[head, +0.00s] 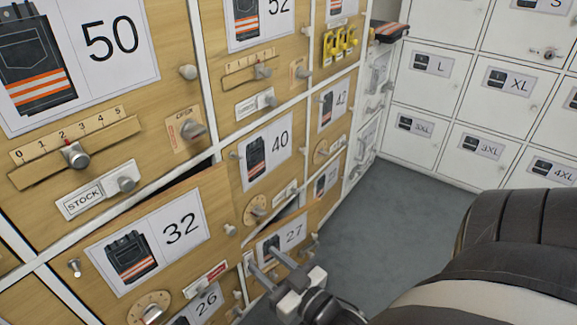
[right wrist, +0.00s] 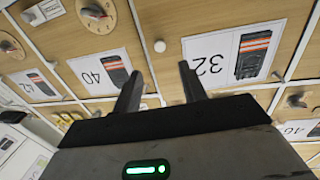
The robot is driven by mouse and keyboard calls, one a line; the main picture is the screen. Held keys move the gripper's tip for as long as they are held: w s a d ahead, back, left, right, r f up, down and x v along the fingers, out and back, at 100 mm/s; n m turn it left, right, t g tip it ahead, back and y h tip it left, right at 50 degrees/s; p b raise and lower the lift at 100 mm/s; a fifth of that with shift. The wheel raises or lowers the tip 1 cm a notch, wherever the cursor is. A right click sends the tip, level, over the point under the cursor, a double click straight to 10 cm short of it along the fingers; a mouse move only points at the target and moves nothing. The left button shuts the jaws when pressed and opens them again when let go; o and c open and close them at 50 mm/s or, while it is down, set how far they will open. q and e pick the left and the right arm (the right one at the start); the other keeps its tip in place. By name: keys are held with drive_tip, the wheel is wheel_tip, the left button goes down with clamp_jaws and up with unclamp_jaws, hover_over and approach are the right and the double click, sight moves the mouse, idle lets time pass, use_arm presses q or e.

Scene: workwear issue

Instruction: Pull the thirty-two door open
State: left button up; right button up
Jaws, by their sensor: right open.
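The thirty-two door (head: 205,205) is a wooden panel in the lower left of the head view. It bears a "32" label with a picture of dark workwear with orange stripes. A dark gap shows along its upper right edge. A small round knob (head: 230,230) sits to the right of the label; in the right wrist view the knob (right wrist: 160,46) is beyond the fingertips. My right gripper (head: 263,261) is open and empty, below and right of that knob, apart from it. In the right wrist view its fingers (right wrist: 158,78) have nothing between them. My left gripper is not in view.
The 50 door (head: 110,45) is above, with a slider and STOCK plate. The 40 door (head: 265,150) and 27 door (head: 290,235) are to the right, with knobs and dials. White lockers (head: 440,80) stand at the back right. The grey floor (head: 400,225) between is clear.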

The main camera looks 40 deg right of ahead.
drive_tip(key=s, duration=0.5)
drive_tip(key=shift+s+p, duration=0.35)
